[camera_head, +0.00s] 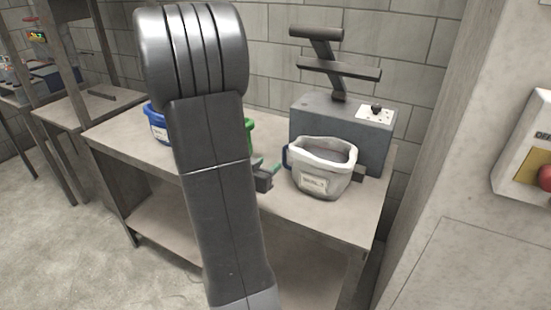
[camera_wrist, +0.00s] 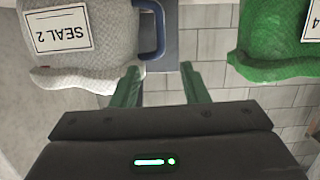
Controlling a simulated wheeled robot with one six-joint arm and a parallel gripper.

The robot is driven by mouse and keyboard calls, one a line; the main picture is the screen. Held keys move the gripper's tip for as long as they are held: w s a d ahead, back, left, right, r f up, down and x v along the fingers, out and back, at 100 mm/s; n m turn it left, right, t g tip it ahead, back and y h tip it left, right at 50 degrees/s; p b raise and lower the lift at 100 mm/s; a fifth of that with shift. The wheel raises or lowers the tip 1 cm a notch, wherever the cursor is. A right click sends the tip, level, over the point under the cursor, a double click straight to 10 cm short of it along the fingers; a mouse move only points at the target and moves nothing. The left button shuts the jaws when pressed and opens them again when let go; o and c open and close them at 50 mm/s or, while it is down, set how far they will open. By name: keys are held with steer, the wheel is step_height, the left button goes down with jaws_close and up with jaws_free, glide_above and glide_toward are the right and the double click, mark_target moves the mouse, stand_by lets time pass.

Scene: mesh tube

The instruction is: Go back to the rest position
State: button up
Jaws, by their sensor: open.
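A green container (camera_wrist: 275,50) is at upper right, apart from the right finger. My arm hides much of the bench's middle in the head view.
A grey machine (camera_head: 340,125) with a dark bracket on top stands behind the white container. A blue bucket (camera_head: 156,125) and a green bucket (camera_head: 249,135) are partly hidden by my arm. A wall panel with a red button (camera_head: 545,177) is at right. Floor is open at left.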

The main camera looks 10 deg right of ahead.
mark_target(284, 150)
steer(key=shift+v, duration=2.1)
steer(key=x, duration=1.4)
steer(key=shift+r, duration=0.4)
steer(key=shift+s+r, duration=0.1)
steer(key=shift+r, duration=0.1)
steer(key=shift+f, duration=0.1)
